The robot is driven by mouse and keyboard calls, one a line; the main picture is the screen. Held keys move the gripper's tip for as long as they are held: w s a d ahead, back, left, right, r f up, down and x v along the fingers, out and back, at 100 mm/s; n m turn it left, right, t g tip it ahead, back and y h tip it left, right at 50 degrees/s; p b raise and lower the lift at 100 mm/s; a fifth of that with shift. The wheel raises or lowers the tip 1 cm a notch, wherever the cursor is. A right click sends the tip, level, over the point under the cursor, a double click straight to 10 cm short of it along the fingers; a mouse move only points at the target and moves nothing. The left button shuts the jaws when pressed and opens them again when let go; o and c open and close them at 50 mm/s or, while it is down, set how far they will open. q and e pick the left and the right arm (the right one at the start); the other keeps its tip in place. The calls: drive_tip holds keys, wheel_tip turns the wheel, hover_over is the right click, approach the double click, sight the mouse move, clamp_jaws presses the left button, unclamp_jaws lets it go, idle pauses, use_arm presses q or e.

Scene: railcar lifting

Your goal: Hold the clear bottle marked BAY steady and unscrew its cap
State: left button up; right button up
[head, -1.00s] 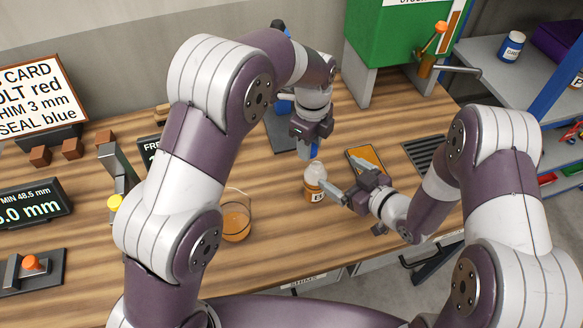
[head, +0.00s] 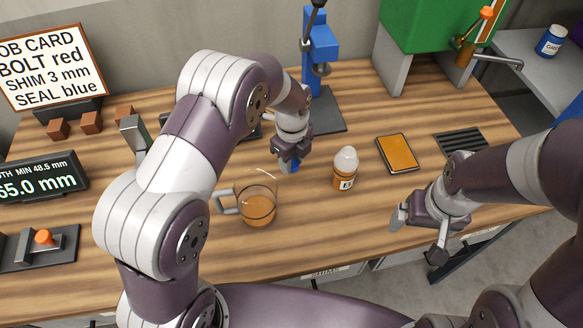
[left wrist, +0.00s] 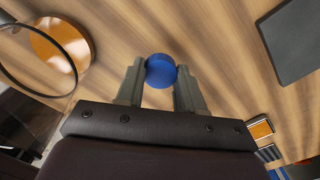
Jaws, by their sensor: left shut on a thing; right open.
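The clear bottle (head: 345,172) stands upright on the bench with an orange-brown lower part and a label of which a "B" shows. Its top is pale and rounded, and no blue cap shows on it. My left gripper (head: 290,164) is left of the bottle and apart from it, shut on a blue cap (left wrist: 161,71). The round cap sits between the fingertips in the left wrist view. My right gripper (head: 418,232) is open and empty, low and right of the bottle, not touching it.
A glass mug (head: 258,208) with orange liquid stands left of the bottle. An orange-faced pad (head: 397,153) and a dark grate (head: 462,143) lie to the right. A blue press (head: 321,50) stands behind. Bench between bottle and front edge is clear.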

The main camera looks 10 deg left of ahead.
sight(292, 177)
use_arm(q)
wheel_tip(292, 177, down, 4)
drive_tip(key=shift+r+p, duration=0.1)
drive_tip(key=shift+p, duration=0.2)
drive_tip(key=shift+f, duration=0.25)
drive_tip(key=shift+f, duration=0.1)
drive_tip(key=o, duration=1.2)
drive_tip(key=shift+c, duration=0.2)
